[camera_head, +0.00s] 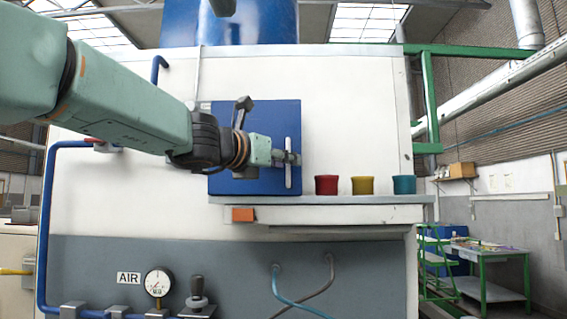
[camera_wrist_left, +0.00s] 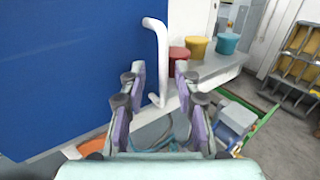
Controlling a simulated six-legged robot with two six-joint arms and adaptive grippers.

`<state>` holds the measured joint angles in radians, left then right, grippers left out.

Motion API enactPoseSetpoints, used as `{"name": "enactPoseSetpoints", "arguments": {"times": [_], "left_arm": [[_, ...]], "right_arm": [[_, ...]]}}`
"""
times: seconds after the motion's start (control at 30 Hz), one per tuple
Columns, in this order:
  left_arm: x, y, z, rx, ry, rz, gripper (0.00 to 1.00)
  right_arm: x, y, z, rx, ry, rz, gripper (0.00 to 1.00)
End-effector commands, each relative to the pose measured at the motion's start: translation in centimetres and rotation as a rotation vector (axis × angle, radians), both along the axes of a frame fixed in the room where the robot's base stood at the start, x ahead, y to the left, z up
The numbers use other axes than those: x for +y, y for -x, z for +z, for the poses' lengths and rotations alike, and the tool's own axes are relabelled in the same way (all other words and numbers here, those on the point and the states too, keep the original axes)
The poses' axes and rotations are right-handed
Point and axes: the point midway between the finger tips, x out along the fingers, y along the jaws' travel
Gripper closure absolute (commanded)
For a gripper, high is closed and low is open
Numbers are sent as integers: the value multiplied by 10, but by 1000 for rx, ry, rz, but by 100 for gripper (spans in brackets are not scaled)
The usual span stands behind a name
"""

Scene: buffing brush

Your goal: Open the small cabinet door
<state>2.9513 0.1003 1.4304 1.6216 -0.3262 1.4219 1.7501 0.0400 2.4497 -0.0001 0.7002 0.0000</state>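The small cabinet door (camera_head: 257,122) is a flat blue panel on the front of the white machine. Its white upright bar handle (camera_head: 288,179) is near the door's right edge. The door looks shut, but any small gap is hard to tell. My left gripper (camera_head: 292,158) is at the handle's middle. In the left wrist view, the gripper (camera_wrist_left: 160,78) has its two fingers apart, with the handle (camera_wrist_left: 161,45) between their tips. No finger clearly presses on the handle. The blue door (camera_wrist_left: 70,70) fills the left of that view. My right gripper does not show.
A grey shelf (camera_head: 320,201) juts out below and right of the door. A red cup (camera_head: 327,185), a yellow cup (camera_head: 362,186) and a teal cup (camera_head: 404,185) stand on it. An orange block (camera_head: 243,215) is below the door. A gauge (camera_head: 158,283) and lever (camera_head: 197,288) are lower left.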

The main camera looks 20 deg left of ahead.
Motion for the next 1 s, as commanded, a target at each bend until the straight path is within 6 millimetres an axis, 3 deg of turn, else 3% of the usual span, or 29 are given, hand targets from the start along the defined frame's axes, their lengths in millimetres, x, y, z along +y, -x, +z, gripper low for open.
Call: {"name": "enactPoseSetpoints", "arguments": {"times": [0.37, 0.73, 1.0], "left_arm": [[-3, 3, 0, 0, -1, -1, 68], [-2, 2, 0, 0, -1, -1, 99], [-2, 0, 0, 0, -1, -1, 100]], "right_arm": [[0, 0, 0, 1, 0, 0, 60], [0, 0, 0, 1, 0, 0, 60], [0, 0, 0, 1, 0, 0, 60]]}}
